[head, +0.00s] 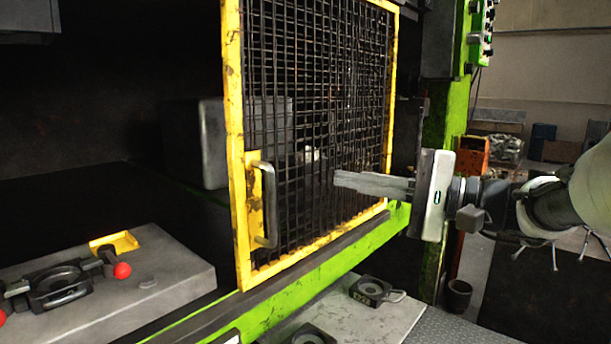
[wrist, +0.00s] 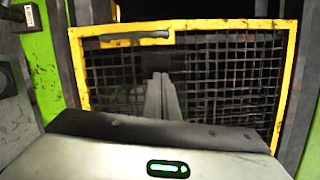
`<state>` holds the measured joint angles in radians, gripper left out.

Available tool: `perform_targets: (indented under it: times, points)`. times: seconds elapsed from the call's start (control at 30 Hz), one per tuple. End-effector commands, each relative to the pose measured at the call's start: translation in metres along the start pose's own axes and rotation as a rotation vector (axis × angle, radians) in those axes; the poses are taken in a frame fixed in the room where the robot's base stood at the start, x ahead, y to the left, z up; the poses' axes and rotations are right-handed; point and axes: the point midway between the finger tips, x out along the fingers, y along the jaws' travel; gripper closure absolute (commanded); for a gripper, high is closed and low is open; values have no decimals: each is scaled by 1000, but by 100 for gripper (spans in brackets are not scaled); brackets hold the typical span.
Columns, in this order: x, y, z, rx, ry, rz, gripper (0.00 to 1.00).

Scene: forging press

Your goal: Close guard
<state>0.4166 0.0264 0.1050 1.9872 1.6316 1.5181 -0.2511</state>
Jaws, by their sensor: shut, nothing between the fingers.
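The guard (head: 318,110) is a yellow-framed panel of dark wire mesh on the green press, and it covers the right part of the press opening. A grey bar handle (head: 268,205) sits on its left frame post. In the wrist view the guard (wrist: 284,85) fills the middle, with the handle (wrist: 135,38) at its upper left. My gripper (head: 336,180) is shut and empty, in front of the mesh and to the right of the handle. Its fingers also show in the wrist view (wrist: 160,80), pointing at the mesh. I cannot tell whether the fingertips touch it.
The press opening left of the guard is dark and uncovered. A grey block with a black ring fixture (head: 60,285) and red knobs (head: 122,270) lies at lower left. A green rail (head: 300,290) runs below the guard. A control box (head: 482,35) is at upper right.

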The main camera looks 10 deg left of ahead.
Motion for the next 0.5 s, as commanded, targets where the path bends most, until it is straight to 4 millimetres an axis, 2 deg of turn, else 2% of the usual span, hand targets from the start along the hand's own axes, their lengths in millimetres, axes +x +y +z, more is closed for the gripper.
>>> perform_targets:
  times: [0.17, 0.5]
  points:
    - [13, -5, 2, -6, -5, -15, 100]
    - [83, -5, 2, -3, -7, -13, 100]
